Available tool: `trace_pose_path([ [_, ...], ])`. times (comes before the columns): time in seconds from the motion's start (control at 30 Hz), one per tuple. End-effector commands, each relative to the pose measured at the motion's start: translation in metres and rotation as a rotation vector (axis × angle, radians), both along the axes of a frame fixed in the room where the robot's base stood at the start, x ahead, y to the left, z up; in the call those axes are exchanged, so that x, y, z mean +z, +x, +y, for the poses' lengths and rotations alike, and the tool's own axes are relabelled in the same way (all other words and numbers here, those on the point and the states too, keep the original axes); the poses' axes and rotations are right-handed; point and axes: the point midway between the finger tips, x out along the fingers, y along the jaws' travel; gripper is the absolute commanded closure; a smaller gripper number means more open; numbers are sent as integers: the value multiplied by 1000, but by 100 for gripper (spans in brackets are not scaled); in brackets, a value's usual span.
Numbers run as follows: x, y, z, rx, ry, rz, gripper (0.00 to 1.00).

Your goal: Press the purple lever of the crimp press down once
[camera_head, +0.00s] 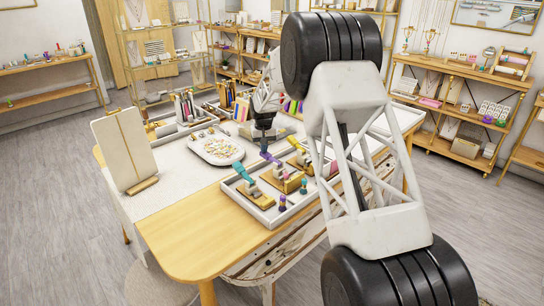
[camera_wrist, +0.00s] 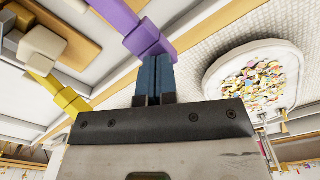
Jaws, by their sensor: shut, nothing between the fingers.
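The purple lever (camera_head: 270,157) belongs to the middle crimp press (camera_head: 288,182) in a shallow tray. It tilts up from the press toward the left. In the wrist view the purple lever (camera_wrist: 146,36) ends in a thicker block right by my fingertips. My gripper (camera_head: 264,146) is over the lever's free end. In the wrist view my gripper's blue fingers (camera_wrist: 153,66) are together with nothing between them. Their tips overlap the lever's end block in the picture; I cannot tell whether they touch it.
A press with a teal lever (camera_head: 243,172) stands to the left and one with a yellow lever (camera_head: 296,143) to the right. The tray (camera_head: 268,217) also holds small coloured pieces. A white dish of charms (camera_head: 217,148) lies left of my gripper. The wooden table's front left is clear.

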Motion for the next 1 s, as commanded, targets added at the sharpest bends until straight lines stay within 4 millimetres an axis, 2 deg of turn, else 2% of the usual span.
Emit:
trace_pose_path([
  [0.17, 0, -1, -1, 0, -1, 3, 100],
  [1.0, 30, -3, -3, 0, 0, 1, 100],
])
